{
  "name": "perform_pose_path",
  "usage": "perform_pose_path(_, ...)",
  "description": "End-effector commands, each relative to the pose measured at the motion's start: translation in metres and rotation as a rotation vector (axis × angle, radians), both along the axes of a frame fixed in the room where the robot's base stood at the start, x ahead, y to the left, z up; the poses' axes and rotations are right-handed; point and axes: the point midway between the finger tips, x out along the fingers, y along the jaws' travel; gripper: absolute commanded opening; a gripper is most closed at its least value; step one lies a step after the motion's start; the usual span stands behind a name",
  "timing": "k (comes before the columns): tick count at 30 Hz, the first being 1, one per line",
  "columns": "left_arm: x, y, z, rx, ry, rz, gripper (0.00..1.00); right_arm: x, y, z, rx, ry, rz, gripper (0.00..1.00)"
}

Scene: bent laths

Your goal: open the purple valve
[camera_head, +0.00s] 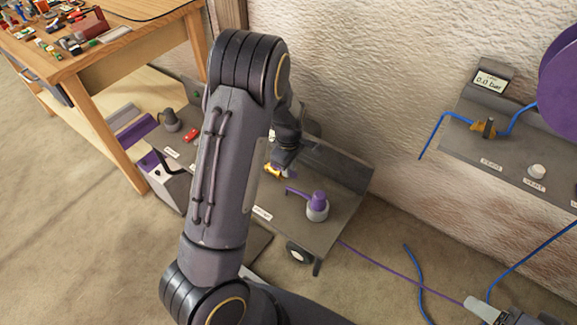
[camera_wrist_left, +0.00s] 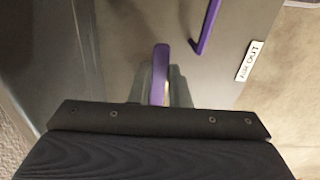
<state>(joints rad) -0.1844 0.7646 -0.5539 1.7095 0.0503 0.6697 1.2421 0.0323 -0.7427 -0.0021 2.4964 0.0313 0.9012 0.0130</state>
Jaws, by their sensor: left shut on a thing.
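The purple valve shows best in the left wrist view, where its purple handle (camera_wrist_left: 160,76) stands between the two grey fingertips. My left gripper (camera_wrist_left: 158,88) is shut on this handle. In the head view, my left gripper (camera_head: 283,160) reaches down to the yellow brass valve body (camera_head: 276,171) on the grey metal unit (camera_head: 347,170). My forearm and the gripper hide most of the purple handle there.
A purple-topped knob (camera_head: 317,203) with a purple hose piece stands close to the right of the gripper. An "AIR OUT" label (camera_wrist_left: 250,61) lies nearby. A wall shelf with a gauge (camera_head: 490,82) reading 0.0 bar is at right. A cluttered wooden table (camera_head: 150,45) stands at left.

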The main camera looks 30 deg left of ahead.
Motion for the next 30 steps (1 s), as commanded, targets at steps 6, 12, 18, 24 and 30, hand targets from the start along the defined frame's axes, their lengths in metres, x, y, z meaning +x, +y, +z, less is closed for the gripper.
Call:
perform_pose_path(6,0.001,0.0,0.001,0.0,-0.004,0.002,0.34,0.0,0.0,0.0,0.0,0.0,0.0,0.61)
perform_pose_path(12,0.001,0.0,0.0,0.0,-0.002,0.001,0.38,0.0,0.0,0.0,0.0,0.0,0.0,0.61)
perform_pose_path(18,0.001,0.0,0.008,0.0,-0.004,-0.001,0.38,0.0,0.0,0.001,0.0,0.0,0.0,0.61)
perform_pose_path(24,0.002,0.0,0.042,0.001,-0.007,-0.001,0.38,0.0,0.0,0.005,0.0,0.0,0.0,0.61)
perform_pose_path(30,0.001,0.0,0.07,0.0,-0.006,0.001,0.38,0.0,0.0,0.007,0.0,0.0,0.0,0.61)
